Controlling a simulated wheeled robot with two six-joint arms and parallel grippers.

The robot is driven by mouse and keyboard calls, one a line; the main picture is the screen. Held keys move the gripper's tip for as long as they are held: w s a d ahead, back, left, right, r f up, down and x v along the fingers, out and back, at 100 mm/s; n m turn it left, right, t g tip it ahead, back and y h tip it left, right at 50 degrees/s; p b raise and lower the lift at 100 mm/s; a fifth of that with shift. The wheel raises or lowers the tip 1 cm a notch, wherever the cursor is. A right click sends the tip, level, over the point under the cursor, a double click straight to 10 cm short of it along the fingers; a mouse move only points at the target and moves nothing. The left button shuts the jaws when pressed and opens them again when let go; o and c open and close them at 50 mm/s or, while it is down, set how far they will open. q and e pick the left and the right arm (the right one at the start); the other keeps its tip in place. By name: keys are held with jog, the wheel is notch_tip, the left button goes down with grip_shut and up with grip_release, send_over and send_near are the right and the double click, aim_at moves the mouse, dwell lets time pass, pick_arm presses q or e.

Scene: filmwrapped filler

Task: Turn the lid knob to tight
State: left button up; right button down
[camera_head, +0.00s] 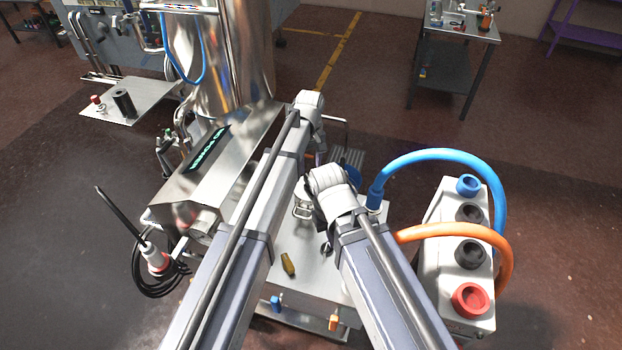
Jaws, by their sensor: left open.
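I cannot make out the lid knob for certain; my arms cover the middle of the steel machine (215,185). A small pale metal part with a wire loop (302,210) shows between my arms on the machine's flat top; I cannot tell if it belongs to the lid. My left gripper (317,156) is open, small and partly hidden beyond the end of my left arm. I see nothing in it. My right gripper (314,216) is a dark shape folded under my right wrist, close to the looped part. Its fingers are hidden.
A grey box (430,265) with blue, black and red connectors stands at the right, with a blue hose (440,155) and an orange hose (460,230) curving from it. A brass-coloured piece (288,264) lies on the machine's top. A tall steel vessel (225,65) rises behind.

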pick_arm(q)
notch_tip(320, 180, down, 7)
jog(key=b, duration=0.6)
jog(key=shift+r, duration=0.1)
jog(key=shift+c, duration=0.2)
grip_shut()
